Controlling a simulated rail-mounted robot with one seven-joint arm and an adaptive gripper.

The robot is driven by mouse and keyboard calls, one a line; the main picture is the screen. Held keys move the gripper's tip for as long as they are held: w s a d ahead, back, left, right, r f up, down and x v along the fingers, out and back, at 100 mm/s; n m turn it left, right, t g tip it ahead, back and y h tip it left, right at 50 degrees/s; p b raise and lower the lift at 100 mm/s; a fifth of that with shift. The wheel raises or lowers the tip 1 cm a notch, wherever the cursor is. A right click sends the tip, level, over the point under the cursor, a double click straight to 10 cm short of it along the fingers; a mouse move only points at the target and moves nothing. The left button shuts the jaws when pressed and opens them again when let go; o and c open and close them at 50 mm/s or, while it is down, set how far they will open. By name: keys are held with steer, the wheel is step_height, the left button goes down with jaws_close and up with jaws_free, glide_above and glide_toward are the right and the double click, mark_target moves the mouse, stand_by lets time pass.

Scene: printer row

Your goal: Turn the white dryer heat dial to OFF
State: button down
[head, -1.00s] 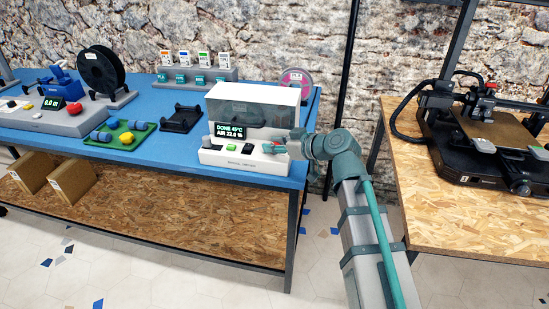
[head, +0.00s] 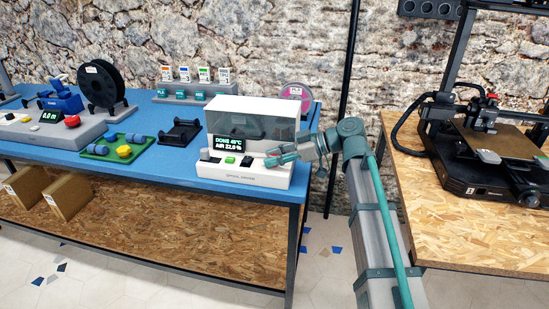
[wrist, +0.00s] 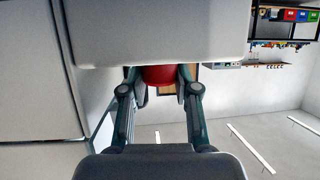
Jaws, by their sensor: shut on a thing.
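The white dryer (head: 237,184) stands on the right end of the blue bench, its lit screen reading "DONE 45°C" and an AIR line. Its front panel carries a grey knob at the left, a green button (head: 231,160) and a dark switch (head: 246,161). My gripper (head: 274,159) reaches in from the right to the panel's right part. In the wrist view, my gripper's fingers close around a red round knob (wrist: 158,75), which I take to be the heat dial. The white dryer body (wrist: 155,35) fills the top of that view. The dial's marks and pointer are hidden.
A black tray (head: 181,133) and a green tray (head: 95,150) with blue and yellow parts lie left of the dryer. A black spool (head: 101,87) stands further left. A pink spool (head: 296,95) is behind the dryer. A black printer (head: 480,160) sits on the right table.

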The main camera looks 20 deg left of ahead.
steer(key=shift+f, duration=0.2)
steer(key=c, duration=0.8)
jaws_free()
steer(key=shift+c, duration=0.2)
steer(key=shift+r, duration=0.15)
step_height(320, 180, up, 10)
steer(key=shift+f, duration=0.1)
